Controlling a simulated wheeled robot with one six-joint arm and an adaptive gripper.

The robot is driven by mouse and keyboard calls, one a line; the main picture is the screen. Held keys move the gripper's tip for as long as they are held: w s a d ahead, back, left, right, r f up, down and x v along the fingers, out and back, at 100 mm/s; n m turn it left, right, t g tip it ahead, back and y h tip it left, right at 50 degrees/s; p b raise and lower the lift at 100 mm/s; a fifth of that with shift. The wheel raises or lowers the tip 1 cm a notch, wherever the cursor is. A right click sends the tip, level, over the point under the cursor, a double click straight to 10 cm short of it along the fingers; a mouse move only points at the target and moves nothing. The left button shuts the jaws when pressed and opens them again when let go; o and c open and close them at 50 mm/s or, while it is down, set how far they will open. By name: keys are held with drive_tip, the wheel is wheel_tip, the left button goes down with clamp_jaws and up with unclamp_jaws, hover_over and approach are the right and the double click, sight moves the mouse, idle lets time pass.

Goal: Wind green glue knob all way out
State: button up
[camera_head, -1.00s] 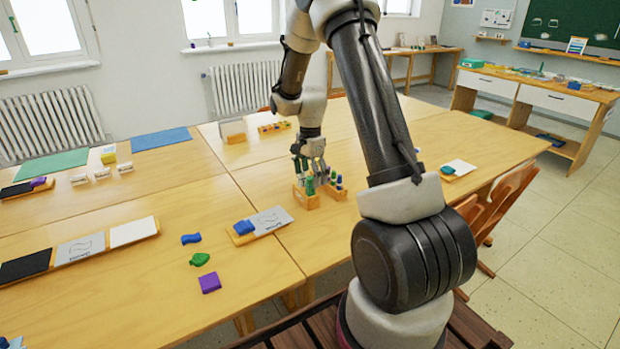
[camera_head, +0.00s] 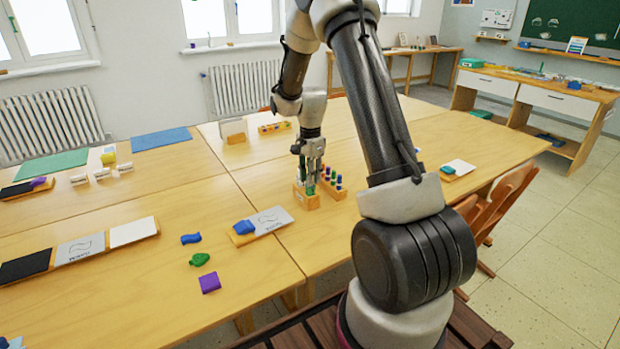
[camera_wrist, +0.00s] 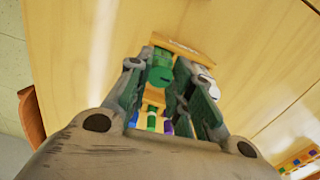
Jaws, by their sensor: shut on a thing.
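The green glue stick (camera_head: 311,188) stands upright in the front wooden holder (camera_head: 306,201) on the table. My gripper (camera_head: 312,176) points down over it, with its fingers around the top of the green glue. In the wrist view the round green knob (camera_wrist: 160,73) sits between the fingertips of my gripper (camera_wrist: 163,78), which are shut on it. The fingers hide most of the knob's sides, so how far it is wound does not show.
A wooden rack (camera_head: 333,186) with several blue- and green-topped sticks stands close on the right. A board with a blue block (camera_head: 243,227) lies at front left. A green leaf shape (camera_head: 200,259) and a purple block (camera_head: 209,283) lie nearer.

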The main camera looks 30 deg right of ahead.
idle(0.5)
drive_tip(key=m, duration=1.1)
drive_tip(key=o, duration=1.5)
drive_tip(key=shift+o, duration=0.2)
drive_tip(key=n, duration=1.1)
drive_tip(key=shift+a, duration=1.5)
